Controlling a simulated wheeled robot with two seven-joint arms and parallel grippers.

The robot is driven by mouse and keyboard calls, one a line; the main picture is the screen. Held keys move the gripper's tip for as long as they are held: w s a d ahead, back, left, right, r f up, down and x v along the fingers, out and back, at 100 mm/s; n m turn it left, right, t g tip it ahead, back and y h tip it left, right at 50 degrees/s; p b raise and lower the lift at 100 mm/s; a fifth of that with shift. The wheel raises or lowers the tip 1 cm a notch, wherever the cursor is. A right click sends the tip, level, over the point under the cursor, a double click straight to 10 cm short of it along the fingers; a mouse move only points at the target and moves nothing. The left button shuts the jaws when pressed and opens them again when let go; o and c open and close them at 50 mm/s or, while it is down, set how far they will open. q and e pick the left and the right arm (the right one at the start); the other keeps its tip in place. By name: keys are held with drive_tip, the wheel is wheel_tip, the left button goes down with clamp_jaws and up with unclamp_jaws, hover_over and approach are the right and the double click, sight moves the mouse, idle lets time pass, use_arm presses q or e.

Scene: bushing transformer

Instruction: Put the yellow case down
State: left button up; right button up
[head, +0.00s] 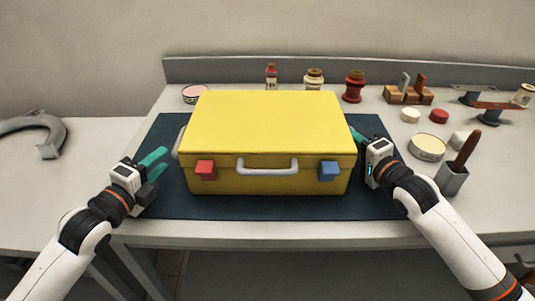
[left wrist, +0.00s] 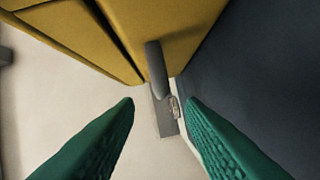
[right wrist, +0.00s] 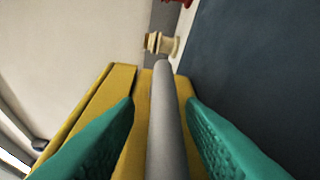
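The yellow case (head: 270,125) sits upright and closed on the dark blue mat (head: 230,208). It has a red latch (head: 205,170), a blue latch (head: 329,171) and a grey front handle (head: 267,167). My left gripper (head: 158,163) is open and empty, apart from the case's left side. In the left wrist view the grey left side handle (left wrist: 155,68) lies ahead of the fingertips. My right gripper (head: 358,138) is at the case's right side. In the right wrist view its open fingers stand either side of the grey right side handle (right wrist: 164,120), with gaps showing.
Bottles and jars (head: 314,79) stand behind the case. On the right are wooden blocks (head: 408,95), a round tin (head: 427,147) and a grey holder (head: 451,178) with a brown-handled tool. A grey horseshoe-shaped part (head: 50,135) lies on the left table. The mat's front strip is bare.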

use_arm(q)
drive_tip(key=v, duration=0.3)
drive_tip(key=shift+s, duration=0.15)
use_arm(e)
drive_tip(key=shift+s+d, duration=0.1)
drive_tip(key=shift+s, duration=0.1)
drive_tip(key=v, duration=1.1)
drive_tip(key=shift+s+d, duration=0.1)
drive_tip(key=shift+s, duration=0.15)
